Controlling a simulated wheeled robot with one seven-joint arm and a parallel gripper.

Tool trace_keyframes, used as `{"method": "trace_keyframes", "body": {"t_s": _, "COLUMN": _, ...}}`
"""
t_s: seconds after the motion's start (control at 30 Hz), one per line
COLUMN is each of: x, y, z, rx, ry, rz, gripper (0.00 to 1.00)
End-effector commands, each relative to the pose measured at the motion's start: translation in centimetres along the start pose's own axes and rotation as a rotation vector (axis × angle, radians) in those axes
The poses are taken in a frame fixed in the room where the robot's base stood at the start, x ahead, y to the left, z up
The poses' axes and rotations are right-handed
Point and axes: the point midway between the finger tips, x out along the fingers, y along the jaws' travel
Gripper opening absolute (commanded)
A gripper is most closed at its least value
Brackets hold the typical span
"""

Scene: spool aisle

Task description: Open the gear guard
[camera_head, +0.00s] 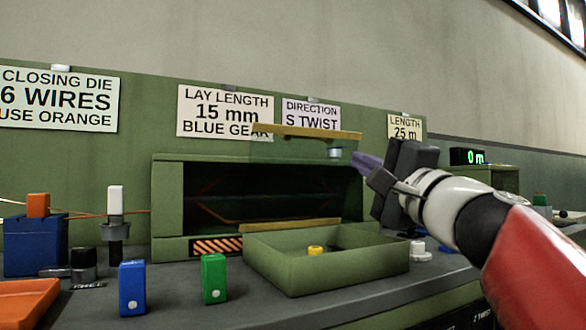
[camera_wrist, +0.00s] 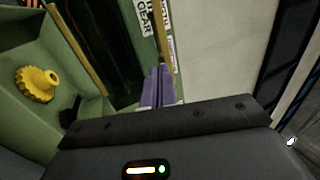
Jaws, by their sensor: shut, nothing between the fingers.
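The gear guard (camera_head: 290,149) is a see-through panel with a yellow bar along its upper edge and a small pale knob (camera_head: 335,153) under the bar's right part. It juts out at the top of the green housing (camera_head: 168,205). The dark opening below looks uncovered, with a second yellow bar (camera_head: 290,225) along its lower edge. My gripper (camera_head: 366,162) has purple fingers, shut and empty, just right of the knob. In the wrist view the shut fingers (camera_wrist: 158,88) point toward the yellow bar (camera_wrist: 163,40); I cannot tell whether they touch it.
A green tray (camera_head: 330,272) with a yellow gear (camera_head: 316,250) stands before the opening. Blue (camera_head: 132,288) and green (camera_head: 214,278) blocks stand to its left. An orange tray (camera_head: 25,302) is at the far left. A small display (camera_head: 467,157) is at right.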

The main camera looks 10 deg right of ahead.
Motion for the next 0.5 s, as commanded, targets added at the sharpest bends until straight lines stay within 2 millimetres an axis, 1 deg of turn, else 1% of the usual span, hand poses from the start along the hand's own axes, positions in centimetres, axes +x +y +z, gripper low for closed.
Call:
{"method": "trace_keyframes", "body": {"t_s": 0.07, "x": 0.2, "y": 0.1, "z": -0.2, "rx": 0.000, "ry": 0.007, "rz": -0.007, "gripper": 0.00}}
{"method": "trace_keyframes", "body": {"t_s": 0.17, "x": 1.3, "y": -0.1, "z": -0.2, "rx": 0.001, "ry": 0.006, "rz": -0.006, "gripper": 0.00}}
{"method": "trace_keyframes", "body": {"t_s": 0.27, "x": 3.2, "y": -0.1, "z": -0.2, "rx": 0.002, "ry": 0.005, "rz": -0.006, "gripper": 0.00}}
{"method": "trace_keyframes", "body": {"t_s": 0.5, "x": 8.5, "y": -0.3, "z": -0.2, "rx": 0.002, "ry": 0.003, "rz": -0.006, "gripper": 0.00}}
